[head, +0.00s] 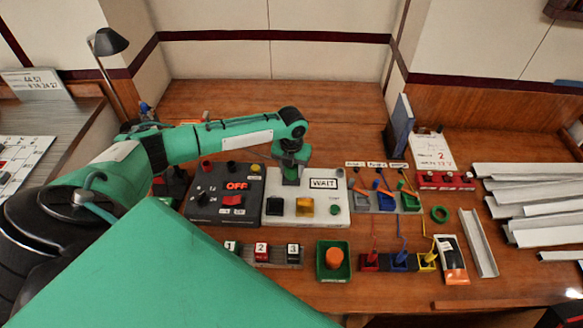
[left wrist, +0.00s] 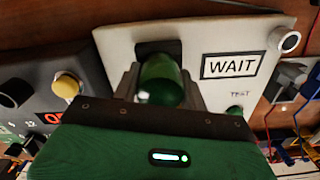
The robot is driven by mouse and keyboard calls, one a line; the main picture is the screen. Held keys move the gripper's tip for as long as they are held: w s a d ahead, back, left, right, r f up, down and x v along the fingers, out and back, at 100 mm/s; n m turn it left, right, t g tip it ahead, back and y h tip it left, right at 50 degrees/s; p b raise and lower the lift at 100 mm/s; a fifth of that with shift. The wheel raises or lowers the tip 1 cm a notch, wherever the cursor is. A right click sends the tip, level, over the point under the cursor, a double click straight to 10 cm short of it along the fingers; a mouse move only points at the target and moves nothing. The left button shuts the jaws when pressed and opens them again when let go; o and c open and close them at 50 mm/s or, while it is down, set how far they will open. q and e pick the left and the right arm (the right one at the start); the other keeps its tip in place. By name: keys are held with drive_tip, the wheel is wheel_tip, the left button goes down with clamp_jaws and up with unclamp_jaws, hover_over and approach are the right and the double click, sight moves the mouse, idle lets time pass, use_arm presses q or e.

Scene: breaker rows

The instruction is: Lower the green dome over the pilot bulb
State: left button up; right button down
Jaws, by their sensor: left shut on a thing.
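The white panel (head: 330,210) carries a WAIT sign (head: 324,184). My left gripper (head: 291,180) is over the back left part of this panel, pointing down. In the left wrist view, the gripper (left wrist: 159,88) is shut on the green dome (left wrist: 160,76), a shiny dark green cap between its grey fingers. The dome is in front of a black square patch (left wrist: 158,47) on the panel, left of the WAIT sign. The pilot bulb is not visible, and I cannot tell whether the dome touches the panel. My right gripper is not in view.
A dark panel marked OFF (head: 225,196) stands directly left of the white one. Coloured levers (head: 384,192) stand to its right. In front are numbered switches (head: 262,251) and an orange button in a green box (head: 333,260). Metal channels (head: 530,205) lie far right.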

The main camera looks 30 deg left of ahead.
use_arm(q)
drive_tip(key=o, duration=1)
drive_tip(key=shift+o, duration=0.2)
wheel_tip(320, 180, up, 14)
drive_tip(key=b, duration=0.2)
drive_tip(key=shift+f, duration=0.15)
